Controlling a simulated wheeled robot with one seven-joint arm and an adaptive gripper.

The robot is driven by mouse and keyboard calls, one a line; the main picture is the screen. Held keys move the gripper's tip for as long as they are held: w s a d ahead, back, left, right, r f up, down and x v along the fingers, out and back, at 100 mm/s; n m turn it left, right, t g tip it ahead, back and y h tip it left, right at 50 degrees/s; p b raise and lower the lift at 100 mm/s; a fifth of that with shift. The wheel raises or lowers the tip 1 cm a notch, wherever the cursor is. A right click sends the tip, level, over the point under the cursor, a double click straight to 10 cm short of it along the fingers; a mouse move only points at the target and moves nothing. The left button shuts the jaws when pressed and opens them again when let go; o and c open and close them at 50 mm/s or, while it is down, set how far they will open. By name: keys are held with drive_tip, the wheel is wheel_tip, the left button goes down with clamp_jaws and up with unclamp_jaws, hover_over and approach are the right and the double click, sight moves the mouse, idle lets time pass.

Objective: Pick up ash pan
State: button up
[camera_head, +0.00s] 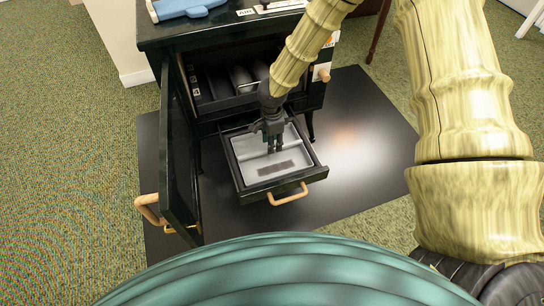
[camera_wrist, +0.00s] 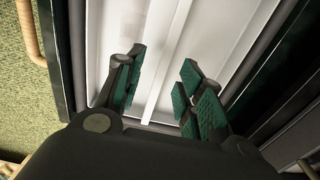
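The ash pan (camera_head: 292,167), a pale grey shallow tray with a raised ridge across it, lies in the pulled-out dark drawer (camera_head: 317,174) under the stove. My gripper (camera_head: 274,150) points down over the middle of the pan. In the wrist view my gripper (camera_wrist: 162,68) is open, with green-padded fingers apart and nothing held. The white pan (camera_wrist: 115,35) fills the view below, and its ridge runs between the fingers. I cannot tell whether the fingertips touch the pan.
The stove (camera_head: 160,38) stands behind, its door (camera_head: 179,160) swung open left of the drawer. The drawer has a wooden handle (camera_head: 288,197) in front. A blue item (camera_head: 187,8) lies on the stove top. A black floor mat (camera_head: 370,115) and green carpet (camera_head: 60,150) are clear around it.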

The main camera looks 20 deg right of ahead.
drive_tip(key=shift+w+a+f+b, duration=0.15)
drive_tip(key=shift+f+b, duration=0.6)
drive_tip(key=shift+f, duration=0.6)
drive_tip(key=shift+w+a+f+b, duration=0.15)
drive_tip(key=shift+f+b, duration=0.55)
drive_tip(key=shift+f, duration=0.6)
drive_tip(key=shift+d, duration=0.1)
drive_tip(key=shift+c, duration=0.5)
clamp_jaws()
